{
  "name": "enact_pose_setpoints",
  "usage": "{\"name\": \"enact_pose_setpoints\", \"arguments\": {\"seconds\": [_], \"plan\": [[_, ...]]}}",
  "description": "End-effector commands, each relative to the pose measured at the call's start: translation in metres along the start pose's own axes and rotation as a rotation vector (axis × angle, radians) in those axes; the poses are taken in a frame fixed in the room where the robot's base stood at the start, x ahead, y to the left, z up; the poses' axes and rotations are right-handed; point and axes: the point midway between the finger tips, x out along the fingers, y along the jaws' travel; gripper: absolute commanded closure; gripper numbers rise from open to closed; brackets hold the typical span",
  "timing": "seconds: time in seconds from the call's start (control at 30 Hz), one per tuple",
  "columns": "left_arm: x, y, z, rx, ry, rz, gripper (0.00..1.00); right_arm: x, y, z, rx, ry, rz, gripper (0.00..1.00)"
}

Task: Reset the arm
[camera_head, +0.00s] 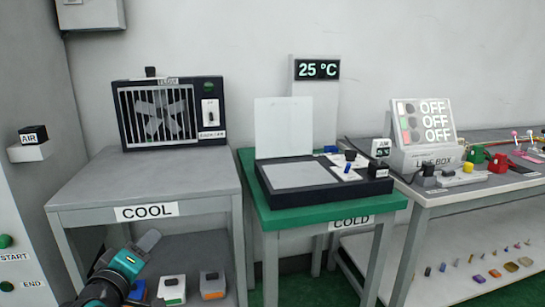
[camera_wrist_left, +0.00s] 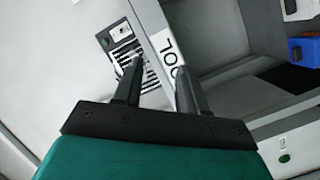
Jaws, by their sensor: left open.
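My left gripper (camera_head: 145,243) is at the lower left of the head view, its teal and dark arm coming up from the bottom edge. It is in front of the table labelled COOL (camera_head: 150,185). In the left wrist view the two dark fingers of my left gripper (camera_wrist_left: 157,72) are spread apart with nothing between them. The COOL label (camera_wrist_left: 172,55) and the fan unit (camera_wrist_left: 130,52) show beyond the fingertips. My right gripper is in neither view.
The fan unit (camera_head: 160,113) stands on the COOL table. A green COLD table (camera_head: 290,215) carries a black-based plate device (camera_head: 320,182). A light box (camera_head: 425,135) reading OFF stands farther right. Small coloured boxes (camera_head: 172,289) sit below the COOL table.

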Motion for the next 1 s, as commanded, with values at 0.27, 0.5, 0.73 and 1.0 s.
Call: {"name": "enact_pose_setpoints", "arguments": {"seconds": [0.27,0.5,0.73,1.0], "plan": [[-0.099,-0.077,0.145,0.564,-0.298,-0.111,0.59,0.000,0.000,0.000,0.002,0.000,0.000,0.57],[-0.183,-0.102,0.222,0.869,-0.509,-0.077,0.59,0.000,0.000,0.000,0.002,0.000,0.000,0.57],[-0.211,-0.081,0.213,0.954,-0.555,-0.067,0.59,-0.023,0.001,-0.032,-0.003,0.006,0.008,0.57],[-0.222,-0.048,0.173,0.966,-0.547,-0.096,0.59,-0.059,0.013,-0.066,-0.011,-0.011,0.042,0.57]]}}
